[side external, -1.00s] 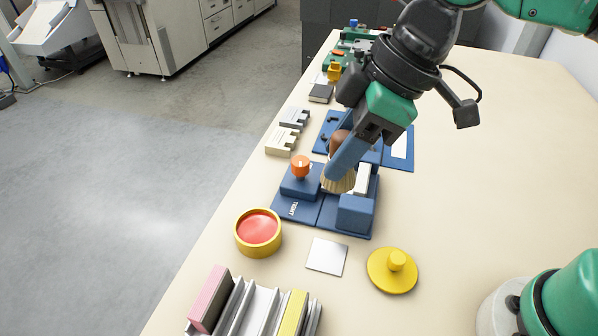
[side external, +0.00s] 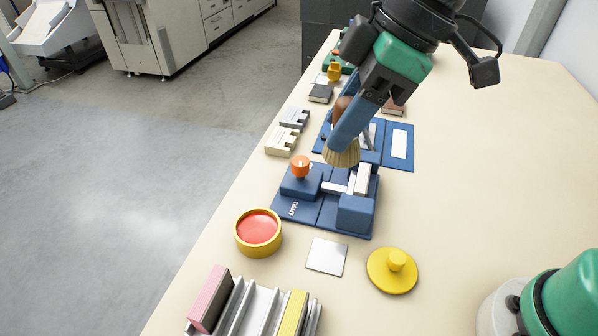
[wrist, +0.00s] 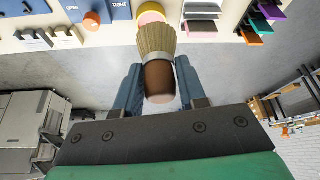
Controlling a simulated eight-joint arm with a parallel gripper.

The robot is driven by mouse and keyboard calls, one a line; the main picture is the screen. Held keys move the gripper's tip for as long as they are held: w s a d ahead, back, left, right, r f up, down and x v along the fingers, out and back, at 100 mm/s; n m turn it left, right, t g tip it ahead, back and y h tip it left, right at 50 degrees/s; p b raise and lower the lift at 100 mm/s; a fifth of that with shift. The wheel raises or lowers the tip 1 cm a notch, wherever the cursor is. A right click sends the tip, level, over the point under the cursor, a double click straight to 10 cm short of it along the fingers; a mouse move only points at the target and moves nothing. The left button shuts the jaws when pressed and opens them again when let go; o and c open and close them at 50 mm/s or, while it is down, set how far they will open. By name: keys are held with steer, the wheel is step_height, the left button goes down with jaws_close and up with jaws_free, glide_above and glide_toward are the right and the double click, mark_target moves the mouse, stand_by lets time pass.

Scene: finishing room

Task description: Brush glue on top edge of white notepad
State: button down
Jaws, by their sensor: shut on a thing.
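My gripper (side external: 345,135) is shut on a brush with a brown handle (wrist: 160,82) and pale, flared bristles (side external: 341,154). The bristles point down and appear above the far end of the blue clamp fixture marked "TIGHT" (side external: 304,210). A white block that looks like the notepad (side external: 362,180) stands in the fixture, just below and right of the bristles, with a gap visible between them. The fixture's orange knob (side external: 300,163) is on its left. A round yellow pot with a red surface inside (side external: 258,228) stands nearer the camera. In the wrist view the bristles (wrist: 156,38) extend beyond my fingers.
A yellow knobbed lid (side external: 392,270) and a silver square plate (side external: 326,256) lie in front of the fixture. A rack with pink and yellow pads (side external: 262,308) is at the near edge. Another blue fixture (side external: 398,155) lies behind.

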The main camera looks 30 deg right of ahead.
steer(key=shift+w+a+r+x, duration=0.2)
steer(key=shift+w+x, duration=0.4)
steer(key=shift+x, duration=2.65)
steer(key=shift+w+a+r+x, duration=0.2)
steer(key=shift+w+x, duration=0.35)
steer(key=shift+x, duration=2.65)
steer(key=shift+w+a+r+x, duration=0.2)
steer(key=shift+w+x, duration=0.4)
steer(key=shift+x, duration=2.65)
steer(key=shift+f, duration=0.55)
step_height(320, 180, up, 7)
